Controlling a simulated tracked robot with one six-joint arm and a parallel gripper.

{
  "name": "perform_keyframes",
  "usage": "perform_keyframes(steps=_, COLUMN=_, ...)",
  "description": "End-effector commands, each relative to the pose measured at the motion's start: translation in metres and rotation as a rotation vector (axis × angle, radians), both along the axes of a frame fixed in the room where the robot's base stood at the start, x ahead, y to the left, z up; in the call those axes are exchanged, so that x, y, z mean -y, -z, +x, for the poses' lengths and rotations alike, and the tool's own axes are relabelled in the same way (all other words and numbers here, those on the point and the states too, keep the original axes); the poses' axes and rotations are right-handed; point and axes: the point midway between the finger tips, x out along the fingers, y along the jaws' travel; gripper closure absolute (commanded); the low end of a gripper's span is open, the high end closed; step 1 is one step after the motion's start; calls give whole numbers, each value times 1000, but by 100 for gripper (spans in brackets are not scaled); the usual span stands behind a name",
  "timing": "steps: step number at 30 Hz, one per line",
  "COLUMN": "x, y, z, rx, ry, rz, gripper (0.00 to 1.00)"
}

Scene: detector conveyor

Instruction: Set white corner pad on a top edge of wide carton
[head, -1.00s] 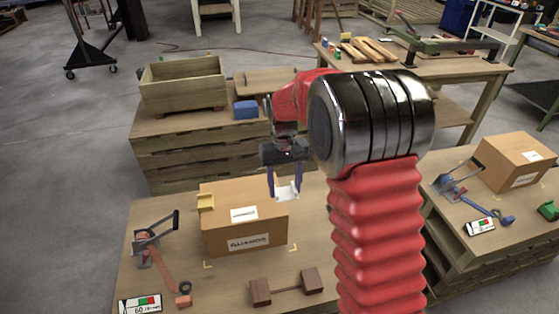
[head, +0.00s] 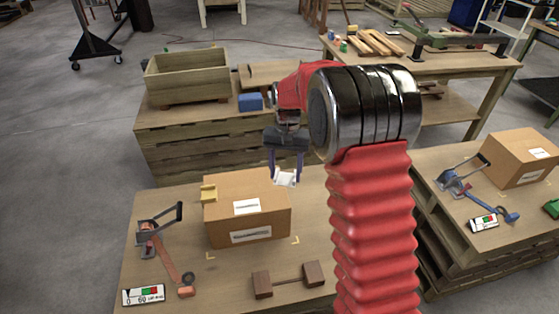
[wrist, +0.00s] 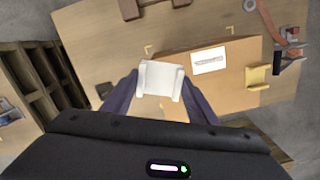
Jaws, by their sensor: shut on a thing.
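The wide carton (head: 222,222) is a brown box with white labels, standing on the near table. My gripper (head: 285,178) is shut on the white corner pad (head: 284,180) beside the carton's right top edge. In the wrist view the white pad (wrist: 160,79) sits between the two dark fingers and overlaps one end of the carton (wrist: 225,60). I cannot tell whether it touches the carton. A yellow corner pad (head: 209,193) sits on the carton's left top edge; it also shows in the wrist view (wrist: 257,77).
A strapping tool (head: 156,232) and a gauge card (head: 143,296) lie left of the carton. A brown two-block piece (head: 289,280) lies in front. A second carton (head: 522,158) stands on the right table. A wooden crate (head: 187,80) and blue block (head: 250,102) stand behind.

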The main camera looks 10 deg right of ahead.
Motion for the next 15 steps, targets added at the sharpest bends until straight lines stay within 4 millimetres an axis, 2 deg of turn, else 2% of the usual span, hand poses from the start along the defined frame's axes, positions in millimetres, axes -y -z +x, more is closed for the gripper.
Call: perform_keyframes(steps=15, x=1, y=22, z=58, rx=10, ry=736, rz=7, gripper=71)
